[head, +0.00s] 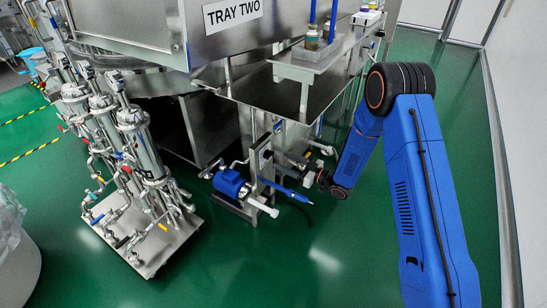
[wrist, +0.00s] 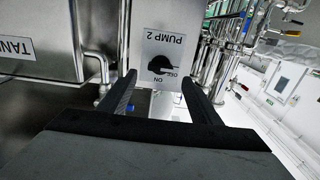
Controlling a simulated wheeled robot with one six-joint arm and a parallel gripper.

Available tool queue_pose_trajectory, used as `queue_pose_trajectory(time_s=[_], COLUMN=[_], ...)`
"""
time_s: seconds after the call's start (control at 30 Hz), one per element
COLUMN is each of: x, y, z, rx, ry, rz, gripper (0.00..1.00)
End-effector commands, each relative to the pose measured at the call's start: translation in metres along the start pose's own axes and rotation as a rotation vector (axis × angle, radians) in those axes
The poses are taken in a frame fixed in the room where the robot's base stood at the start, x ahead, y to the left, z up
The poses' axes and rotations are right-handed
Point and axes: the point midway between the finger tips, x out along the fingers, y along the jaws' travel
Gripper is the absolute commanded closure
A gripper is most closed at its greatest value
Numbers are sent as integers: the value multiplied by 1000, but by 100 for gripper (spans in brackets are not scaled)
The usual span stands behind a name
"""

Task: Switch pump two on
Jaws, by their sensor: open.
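The pump two switch is a black rotary knob (wrist: 160,65) on a grey metal box (wrist: 146,48) marked PUMP 2, seen upside down in the wrist view. ON and OFF labels sit close below the knob in that picture. I cannot tell clearly which label the knob points to. My gripper (wrist: 157,82) is open, with one dark finger on each side of the knob in the picture and nothing visible between them. Contact with the knob cannot be made out. In the head view, a small switch box (head: 265,156) stands above the blue pump motor (head: 230,183); my wrist is to its right.
A skid of upright steel filters (head: 137,140) with pipes stands at left. Green floor (head: 330,265) is clear in front. A tank (wrist: 45,35) is left in the wrist view.

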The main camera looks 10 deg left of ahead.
Motion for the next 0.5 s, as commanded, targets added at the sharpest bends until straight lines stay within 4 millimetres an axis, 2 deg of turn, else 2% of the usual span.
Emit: queue_pose_trajectory(time_s=[0.2,0.5], x=[36,60], y=[-1,0], z=[0,0], rx=[0,1], ry=[1,-1], rz=[-2,-1], gripper=[42,42])
